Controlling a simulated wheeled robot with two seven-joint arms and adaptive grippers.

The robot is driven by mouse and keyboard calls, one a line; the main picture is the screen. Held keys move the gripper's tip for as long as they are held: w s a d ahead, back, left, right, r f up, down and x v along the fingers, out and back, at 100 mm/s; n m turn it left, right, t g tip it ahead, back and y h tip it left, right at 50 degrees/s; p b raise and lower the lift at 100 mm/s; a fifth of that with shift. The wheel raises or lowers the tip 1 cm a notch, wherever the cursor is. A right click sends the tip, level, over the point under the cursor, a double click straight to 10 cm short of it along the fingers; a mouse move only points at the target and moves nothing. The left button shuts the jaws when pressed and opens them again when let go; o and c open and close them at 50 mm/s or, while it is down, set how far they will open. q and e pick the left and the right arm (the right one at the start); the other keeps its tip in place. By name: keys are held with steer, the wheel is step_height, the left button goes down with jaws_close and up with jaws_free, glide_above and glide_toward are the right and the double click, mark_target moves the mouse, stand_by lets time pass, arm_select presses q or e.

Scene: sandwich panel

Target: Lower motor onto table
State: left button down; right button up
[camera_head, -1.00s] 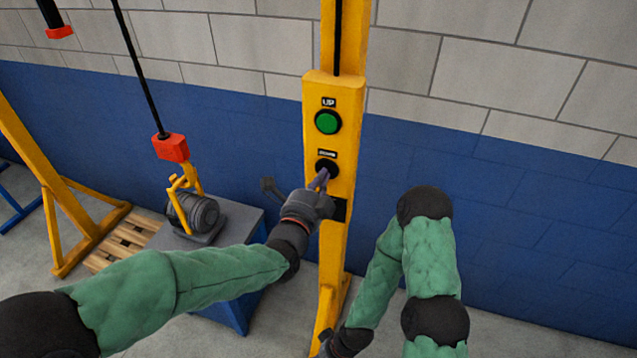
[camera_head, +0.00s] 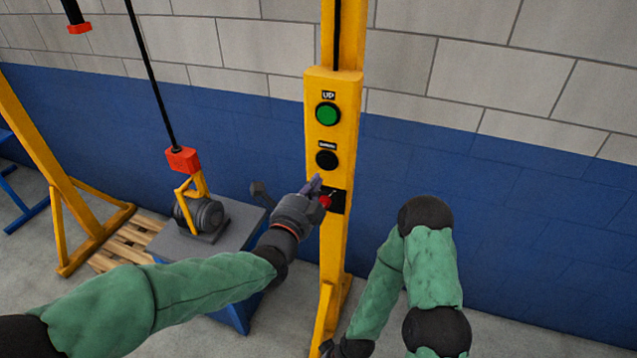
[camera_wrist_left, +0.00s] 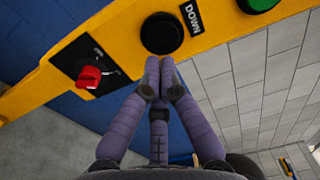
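The grey motor (camera_head: 205,214) sits at the table (camera_head: 165,247), on or just over a dark plate; I cannot tell if they touch. A yellow hook (camera_head: 181,193) under a red hoist block (camera_head: 182,160) on a cable is at the motor. The yellow control post (camera_head: 334,88) carries a green UP button (camera_head: 327,114), a black DOWN button (camera_head: 327,159) and a red switch (camera_head: 326,201). The DOWN button (camera_wrist_left: 161,33) and red switch (camera_wrist_left: 89,76) also show in the left wrist view. My left gripper (camera_head: 315,182) has its fingers together, empty, just below the DOWN button.
A wooden pallet (camera_head: 126,244) and a yellow frame leg (camera_head: 48,160) stand left of the table. A blue and grey block wall (camera_head: 480,190) is behind the post. My right arm hangs to the right of the post.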

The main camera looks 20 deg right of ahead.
arm_select(q)
steer(key=v, duration=0.8)
steer(key=shift+a+f+p, duration=0.15)
steer(key=shift+a+p, duration=0.05)
steer(key=shift+p, duration=0.2)
arm_select(e)
steer(key=shift+w+d+r, duration=0.1)
steer(key=shift+w+r, duration=0.25)
steer(key=shift+r, duration=0.05)
arm_select(q)
steer(key=shift+w, duration=0.1)
steer(key=a+f+n+g+y, duration=0.2)
steer(key=a+f+n, duration=0.25)
steer(key=f, duration=0.55)
steer(key=a+f+n+g+y, duration=0.25)
steer(key=f+n, duration=0.25)
steer(key=f, duration=0.5)
steer(key=a+f+n+g+y, duration=0.1)
steer(key=a+f+n+g, duration=0.3)
steer(key=f, duration=0.6)
steer(key=s+a+f+n+g, duration=0.3)
steer(key=s+f+n, duration=0.4)
steer(key=s+f, duration=0.2)
steer(key=s+a+f+n+g, duration=0.3)
steer(key=s+f+n, duration=0.4)
steer(key=f, duration=0.3)
steer(key=shift+s+a+y, duration=0.45)
steer(key=shift+s+a, duration=0.25)
steer(key=shift+s, duration=0.15)
